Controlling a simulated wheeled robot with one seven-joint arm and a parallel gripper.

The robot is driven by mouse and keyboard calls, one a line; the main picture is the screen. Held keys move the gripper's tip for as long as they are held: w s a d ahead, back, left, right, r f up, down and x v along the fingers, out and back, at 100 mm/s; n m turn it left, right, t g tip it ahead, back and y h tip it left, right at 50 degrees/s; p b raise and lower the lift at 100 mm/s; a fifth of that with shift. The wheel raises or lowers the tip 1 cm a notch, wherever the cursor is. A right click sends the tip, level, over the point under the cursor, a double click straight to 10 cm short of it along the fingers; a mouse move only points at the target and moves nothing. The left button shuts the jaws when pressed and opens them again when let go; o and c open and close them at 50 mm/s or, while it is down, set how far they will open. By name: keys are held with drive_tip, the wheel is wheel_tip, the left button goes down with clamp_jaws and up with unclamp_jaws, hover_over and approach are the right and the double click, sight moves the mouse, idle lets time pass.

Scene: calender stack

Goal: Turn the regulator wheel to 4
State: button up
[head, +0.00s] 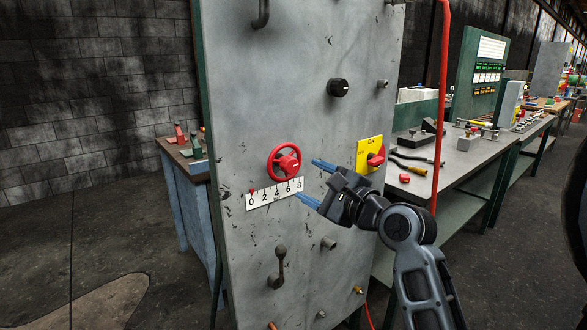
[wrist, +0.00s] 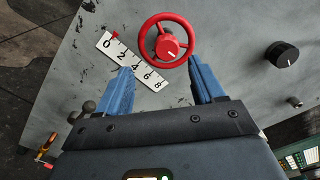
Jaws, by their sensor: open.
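The red regulator wheel (head: 287,162) with a white mark on its hub is mounted on the grey panel (head: 240,110). It also shows in the wrist view (wrist: 168,46). Below it is a white scale (head: 275,194) marked 0, 2, 4, 6, 8, with a small red pointer (head: 252,191) at 0. My gripper (head: 307,179) is open and empty, to the right of the wheel in the head view. In the wrist view its blue fingers (wrist: 160,66) point toward the wheel; the left fingertip overlaps the scale and the right one appears close to the rim. I cannot tell whether they touch.
A yellow plate with a red switch (head: 375,156) is on the panel right of my gripper. A black knob (head: 338,88) is above and a grey lever (head: 278,270) below. A workbench (head: 450,160) with tools stands to the right.

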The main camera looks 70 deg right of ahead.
sight(291, 166)
drive_tip(key=shift+m, duration=0.3)
drive_tip(key=shift+s+d+r+p+x, duration=0.1)
drive_tip(key=shift+p+x, duration=0.1)
drive_tip(key=shift+x, duration=1.15)
drive_tip(key=shift+s+d+r+p+x, duration=0.1)
drive_tip(key=shift+d+p+x, duration=0.05)
drive_tip(key=shift+x, duration=1.2)
drive_tip(key=shift+d+r+p+x, duration=0.1)
drive_tip(key=shift+p+x, duration=0.1)
drive_tip(key=shift+x, duration=1.1)
drive_tip(key=c, duration=1.1)
drive_tip(key=shift+o, duration=0.2)
